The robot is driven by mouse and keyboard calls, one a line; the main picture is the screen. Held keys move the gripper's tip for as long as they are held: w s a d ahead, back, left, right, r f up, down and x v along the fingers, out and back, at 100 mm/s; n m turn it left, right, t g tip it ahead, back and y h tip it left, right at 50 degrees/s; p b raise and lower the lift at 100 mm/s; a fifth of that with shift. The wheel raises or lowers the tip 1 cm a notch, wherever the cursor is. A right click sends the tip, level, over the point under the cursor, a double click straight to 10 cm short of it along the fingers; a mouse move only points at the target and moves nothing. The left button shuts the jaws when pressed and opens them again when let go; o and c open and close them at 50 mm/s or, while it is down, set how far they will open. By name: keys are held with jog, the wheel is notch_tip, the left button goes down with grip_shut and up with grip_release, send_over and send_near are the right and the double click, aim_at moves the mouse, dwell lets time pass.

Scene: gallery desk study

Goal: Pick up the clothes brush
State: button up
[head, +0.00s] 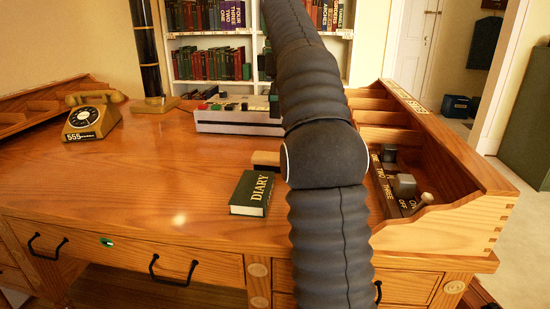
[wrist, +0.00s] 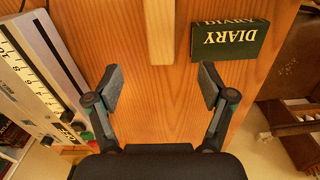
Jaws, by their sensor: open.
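A pale wooden bar, which looks like the clothes brush (wrist: 160,30), lies on the desk at the top middle of the wrist view, running out of the frame. No bristles show. In the head view a wooden end (head: 265,158), likely the same thing, sticks out from behind my arm, just behind the diary. My gripper (wrist: 160,82) is open and empty, its two fingers spread over bare desk. The bar's near end lies between the fingers' lines, a little beyond the tips. In the head view my arm hides most of the gripper.
A green diary (head: 251,193) lies close beside the bar; it also shows in the wrist view (wrist: 230,40). A white machine (head: 235,120) stands behind. A wooden rack (head: 450,150) borders the right. A telephone (head: 91,115) stands left. The desk's left middle is clear.

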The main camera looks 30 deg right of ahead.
notch_tip(320, 180, down, 8)
jog(key=shift+w+a+b, duration=0.1)
jog(key=shift+b, duration=1.05)
jog(key=shift+s+d+f+b, duration=0.15)
jog(key=shift+f+b, duration=0.3)
jog(key=shift+f, duration=1)
jog(key=shift+s+d+f+b, duration=0.15)
jog(key=shift+f+b, duration=0.3)
jog(key=shift+f, duration=0.95)
jog(key=c, duration=1.3)
